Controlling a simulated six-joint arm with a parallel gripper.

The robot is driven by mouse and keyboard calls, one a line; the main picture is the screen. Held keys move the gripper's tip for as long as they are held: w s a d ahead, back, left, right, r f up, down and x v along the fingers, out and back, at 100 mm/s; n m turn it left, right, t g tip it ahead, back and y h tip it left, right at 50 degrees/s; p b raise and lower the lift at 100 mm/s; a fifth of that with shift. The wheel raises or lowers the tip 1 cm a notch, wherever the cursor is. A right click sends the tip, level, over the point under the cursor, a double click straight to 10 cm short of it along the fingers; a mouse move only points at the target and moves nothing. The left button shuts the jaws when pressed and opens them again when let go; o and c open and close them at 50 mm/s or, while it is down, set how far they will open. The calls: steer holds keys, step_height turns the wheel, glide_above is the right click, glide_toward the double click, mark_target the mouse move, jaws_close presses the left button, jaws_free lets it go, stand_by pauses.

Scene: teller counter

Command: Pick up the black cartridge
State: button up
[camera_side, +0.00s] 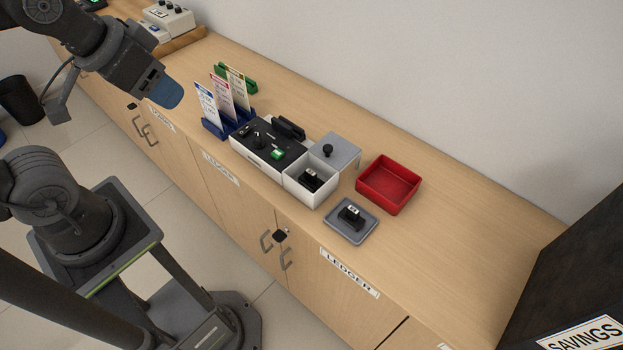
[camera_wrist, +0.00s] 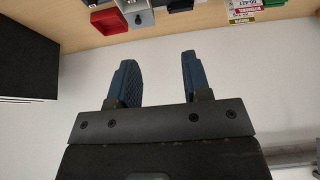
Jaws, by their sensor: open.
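Two black cartridges with pale labels show in the side view. One cartridge (camera_side: 311,178) sits inside the open white compartment at the right end of the black-topped device (camera_side: 262,140). The other cartridge (camera_side: 351,215) sits on a small grey tray (camera_side: 337,224) near the counter's front edge. My gripper (camera_side: 168,95) is at the upper left of the side view, raised and well away from both cartridges. In the wrist view its two blue fingers (camera_wrist: 157,68) are apart with nothing between them. I cannot make out either cartridge clearly there.
A grey lid (camera_side: 336,150) with a black knob adjoins the compartment. A red tray (camera_side: 388,185) stands to its right, also in the wrist view (camera_wrist: 109,22). A blue holder (camera_side: 213,129) with upright cards stands left of the device. The right of the counter (camera_side: 470,225) is clear.

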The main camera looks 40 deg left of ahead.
steer(key=m+g+y, duration=0.5)
steer(key=m+g, duration=0.1)
steer(key=m, duration=1.2)
glide_above(311, 173)
steer(key=d, duration=0.2)
steer(key=f, duration=2.5)
steer(key=shift+s+d+f, duration=0.15)
steer(key=shift+s+f, duration=0.1)
steer(key=shift+h, duration=0.3)
steer(key=shift+w+x, duration=0.2)
steer(key=shift+x, duration=1.35)
steer(key=shift+w+x, duration=0.2)
steer(key=shift+x, duration=1.35)
steer(key=c, duration=0.7)
